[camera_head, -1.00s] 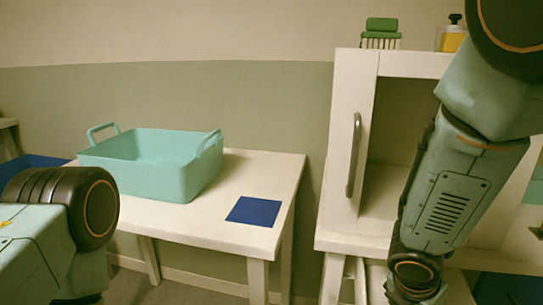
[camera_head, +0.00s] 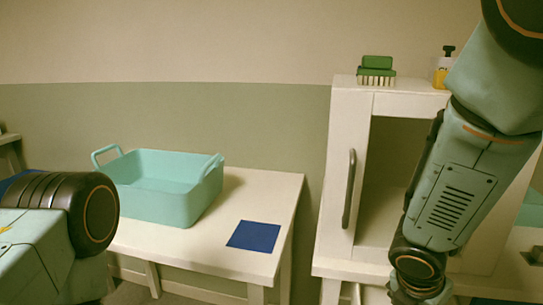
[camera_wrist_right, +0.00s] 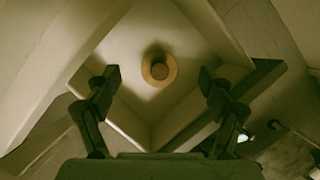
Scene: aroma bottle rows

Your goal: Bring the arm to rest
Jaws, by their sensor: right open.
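My right arm (camera_head: 455,190) hangs down in front of the white cabinet (camera_head: 345,110) at the right of the head view. The end of that arm is cut off there by the lower edge. In the right wrist view, my right gripper (camera_wrist_right: 159,78) is open, its two dark fingers wide apart with nothing between their tips. Beyond them a small round amber thing with a dark centre (camera_wrist_right: 159,70) stands on a pale surface. My left arm (camera_head: 50,235) enters at the lower left, and its gripper is outside the head view.
A teal basket (camera_head: 165,208) and a flat blue square (camera_head: 253,236) rest on the white table (camera_head: 215,250). A green brush (camera_head: 377,70) and a yellow bottle with a black pump (camera_head: 441,70) are on the cabinet top. The cabinet has a grey handle (camera_head: 349,188).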

